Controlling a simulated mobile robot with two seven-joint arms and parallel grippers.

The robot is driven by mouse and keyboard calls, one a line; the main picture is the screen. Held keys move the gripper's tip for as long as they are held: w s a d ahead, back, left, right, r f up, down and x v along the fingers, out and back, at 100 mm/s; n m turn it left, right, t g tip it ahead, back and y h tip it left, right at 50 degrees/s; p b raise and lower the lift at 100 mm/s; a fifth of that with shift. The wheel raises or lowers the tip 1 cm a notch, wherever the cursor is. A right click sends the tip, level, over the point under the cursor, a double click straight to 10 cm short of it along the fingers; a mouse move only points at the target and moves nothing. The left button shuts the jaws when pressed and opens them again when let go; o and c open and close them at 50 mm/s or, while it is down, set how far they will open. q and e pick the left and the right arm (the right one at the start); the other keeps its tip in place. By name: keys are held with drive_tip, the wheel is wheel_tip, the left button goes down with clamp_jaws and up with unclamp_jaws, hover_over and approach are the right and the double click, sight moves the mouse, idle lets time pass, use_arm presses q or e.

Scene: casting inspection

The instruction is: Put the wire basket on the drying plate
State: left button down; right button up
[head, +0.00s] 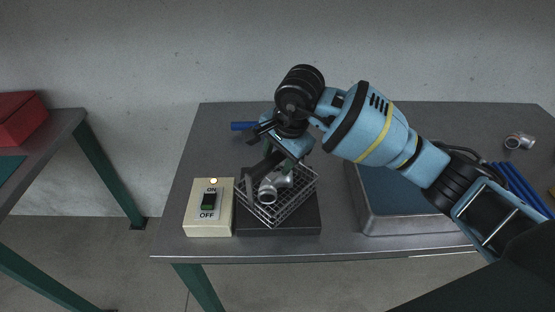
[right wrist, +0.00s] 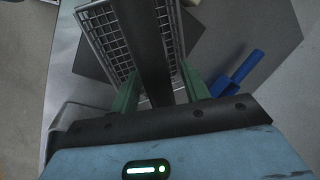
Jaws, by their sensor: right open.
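The wire basket (head: 298,203) holds shiny metal fittings (head: 270,187) and sits over the black drying plate (head: 305,226), turned at an angle to the plate's edges. It appears to rest on the plate, but its underside is hidden. My right gripper (head: 268,163) is open at the basket's back left, and partly hides it. In the right wrist view the basket (right wrist: 103,42) shows beyond the green fingers, with a dark bar between them. My left gripper is not in view.
A switch box (head: 208,216) with a lit lamp stands left of the plate. A metal tray (head: 400,224) with a blue interior is to the right. A blue-handled object (head: 242,126) lies behind. A fitting (head: 520,141) and blue rods (head: 520,187) lie far right.

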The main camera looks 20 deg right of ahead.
drive_tip(key=v, duration=1)
drive_tip(key=shift+r, duration=0.35)
drive_tip(key=shift+s+d, duration=0.1)
drive_tip(key=shift+s, duration=0.05)
